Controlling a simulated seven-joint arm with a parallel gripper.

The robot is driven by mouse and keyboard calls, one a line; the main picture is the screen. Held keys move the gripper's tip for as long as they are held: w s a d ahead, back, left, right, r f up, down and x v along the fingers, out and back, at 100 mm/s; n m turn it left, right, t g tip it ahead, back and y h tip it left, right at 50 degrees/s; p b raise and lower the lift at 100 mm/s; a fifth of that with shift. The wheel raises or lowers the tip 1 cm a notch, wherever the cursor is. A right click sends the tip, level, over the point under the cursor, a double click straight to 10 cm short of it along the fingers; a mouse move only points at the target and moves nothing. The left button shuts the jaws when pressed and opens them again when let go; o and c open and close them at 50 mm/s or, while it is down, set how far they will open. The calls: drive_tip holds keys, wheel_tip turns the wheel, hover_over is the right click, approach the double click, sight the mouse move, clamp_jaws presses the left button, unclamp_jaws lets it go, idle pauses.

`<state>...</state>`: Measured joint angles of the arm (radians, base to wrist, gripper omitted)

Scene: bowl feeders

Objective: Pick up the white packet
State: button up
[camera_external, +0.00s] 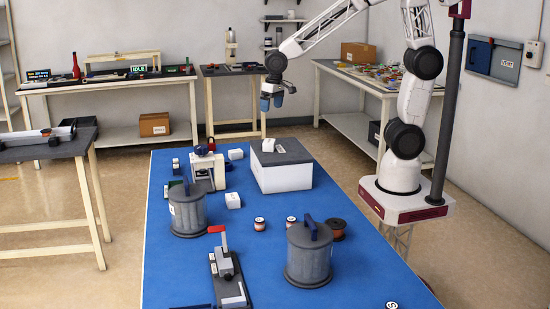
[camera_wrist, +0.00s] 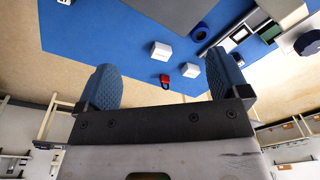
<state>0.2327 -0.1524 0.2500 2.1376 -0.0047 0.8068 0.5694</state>
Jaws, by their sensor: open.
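Several small white items could be the white packet, and I cannot tell which one it is. In the external view one white block (camera_external: 235,154) lies on the blue table at the back, left of the white box. Another white block (camera_external: 233,200) lies nearer the front, and a small white piece (camera_external: 268,145) sits on the box's grey top. Two white blocks show in the wrist view, one nearer (camera_wrist: 161,51) and one farther (camera_wrist: 199,33). My gripper (camera_external: 271,103) hangs high above the table's far end. Its blue fingers (camera_wrist: 163,84) are apart, with nothing between them.
The white box (camera_external: 285,178) stands on the blue table (camera_external: 180,270). Two grey lidded canisters (camera_external: 187,212) (camera_external: 308,258), a red-handled clamp (camera_external: 225,260) and small spools (camera_external: 259,224) stand around. A red item (camera_wrist: 189,71) lies near the table edge.

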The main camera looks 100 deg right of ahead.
drive_tip(key=w+d+f+m, duration=0.4)
drive_tip(key=w+d+f, duration=0.4)
drive_tip(key=d+f, duration=0.1)
drive_tip(key=m+g, duration=0.1)
drive_tip(key=m, duration=0.2)
hover_over(236, 151)
wheel_tip(236, 151, down, 9)
drive_tip(key=shift+d+f, duration=0.1)
drive_tip(key=shift+f, duration=1.25)
drive_tip(key=shift+w+f, duration=0.1)
drive_tip(key=shift+f, duration=2.5)
drive_tip(key=shift+c, duration=0.4)
drive_tip(key=c, duration=1)
